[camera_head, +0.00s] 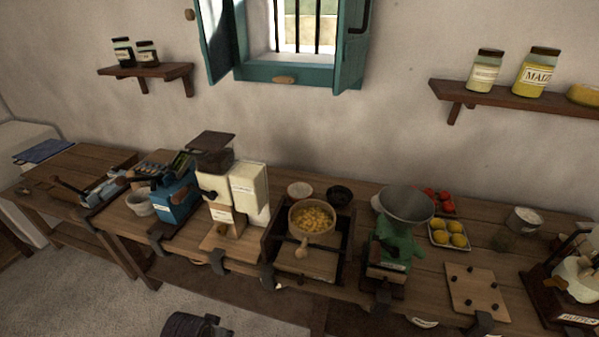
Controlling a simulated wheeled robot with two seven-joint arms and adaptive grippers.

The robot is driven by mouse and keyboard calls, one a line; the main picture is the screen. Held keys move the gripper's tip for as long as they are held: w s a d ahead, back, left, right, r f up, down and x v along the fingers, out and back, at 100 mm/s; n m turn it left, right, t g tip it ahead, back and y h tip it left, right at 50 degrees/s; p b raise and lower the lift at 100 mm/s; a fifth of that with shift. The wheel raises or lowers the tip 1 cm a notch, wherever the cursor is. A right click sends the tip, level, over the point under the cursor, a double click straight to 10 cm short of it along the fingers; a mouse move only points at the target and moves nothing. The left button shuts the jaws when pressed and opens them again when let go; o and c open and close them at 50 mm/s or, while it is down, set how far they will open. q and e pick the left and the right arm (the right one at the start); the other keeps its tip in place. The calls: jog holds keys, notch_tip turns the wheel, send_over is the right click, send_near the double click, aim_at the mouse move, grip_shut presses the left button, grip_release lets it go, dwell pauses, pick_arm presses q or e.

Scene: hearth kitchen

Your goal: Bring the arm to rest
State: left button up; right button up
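A dark part of my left arm, apparently the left gripper (197,326), shows at the bottom edge, left of centre. It is in front of the worktable and over the floor, apart from everything on the table. It is cut off by the frame, and its fingers cannot be made out. My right gripper is not in view.
A wooden worktable (450,247) runs along the wall. It holds a blue machine (178,203), a cream grinder (213,185), a bowl of yellow pieces (312,218), a green mill (397,246) and a pegged board (475,290). Clamps jut from its front edge. Floor (70,295) is clear at left.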

pick_arm(q)
jog(key=s+f+g, duration=0.1)
jog(key=s+f, duration=0.2)
jog(key=f, duration=1.1)
jog(key=s+f, duration=0.2)
jog(key=f, duration=1.1)
jog(key=s+a+f, duration=0.2)
jog(key=s+f, duration=0.7)
jog(key=s, duration=0.1)
jog(key=s+a+f+g, duration=0.1)
jog(key=s+a+f, duration=0.1)
jog(key=s+f, duration=0.6)
jog(key=shift+s+a+f, duration=0.2)
jog(key=shift+s+f, duration=0.2)
jog(key=shift+s, duration=1.35)
jog(key=shift+w+m, duration=0.15)
jog(key=shift+m, duration=0.15)
